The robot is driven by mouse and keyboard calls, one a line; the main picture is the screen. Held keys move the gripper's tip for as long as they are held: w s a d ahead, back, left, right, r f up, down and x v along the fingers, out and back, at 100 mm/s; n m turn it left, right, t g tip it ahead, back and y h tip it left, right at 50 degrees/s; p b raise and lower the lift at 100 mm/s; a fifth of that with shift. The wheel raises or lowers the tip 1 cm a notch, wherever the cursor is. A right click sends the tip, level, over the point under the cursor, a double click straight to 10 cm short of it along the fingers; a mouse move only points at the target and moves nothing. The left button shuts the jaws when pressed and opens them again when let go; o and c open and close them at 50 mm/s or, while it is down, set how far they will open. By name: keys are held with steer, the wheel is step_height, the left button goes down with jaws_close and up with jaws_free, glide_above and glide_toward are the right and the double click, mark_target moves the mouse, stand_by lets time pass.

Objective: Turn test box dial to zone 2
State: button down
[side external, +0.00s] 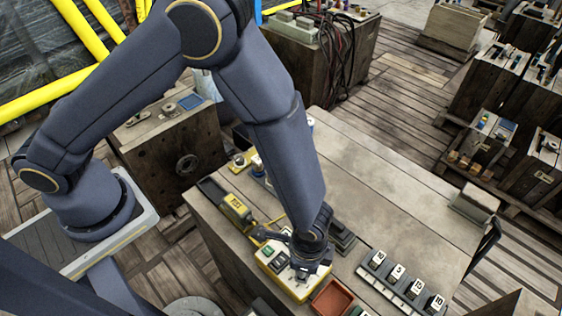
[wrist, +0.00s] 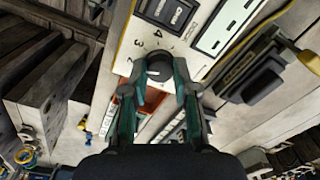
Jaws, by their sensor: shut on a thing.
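The test box (side external: 272,262) has a yellow body and a pale top with buttons, and stands near the front of the wooden bench. It also shows in the wrist view as a pale panel (wrist: 205,70) with printed labels. Its dark round dial (wrist: 158,66) sits at the panel's end, with the numbers 4 and 3 readable beside it. My gripper (wrist: 159,72) is shut on the dial, one finger on each side. In the side external view my gripper (side external: 303,268) is over the box and hides the dial. I cannot tell which number the dial points to.
A reddish tray (side external: 331,298) stands close to the right of the box. A row of numbered blocks (side external: 402,283) is further right. A yellow handheld device (side external: 236,210) lies to the left. The bench top (side external: 385,190) behind is mostly clear.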

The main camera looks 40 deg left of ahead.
steer(key=c, duration=0.9)
jaws_free()
steer(key=shift+r, duration=0.1)
step_height(320, 180, up, 12)
steer(key=shift+s, duration=0.15)
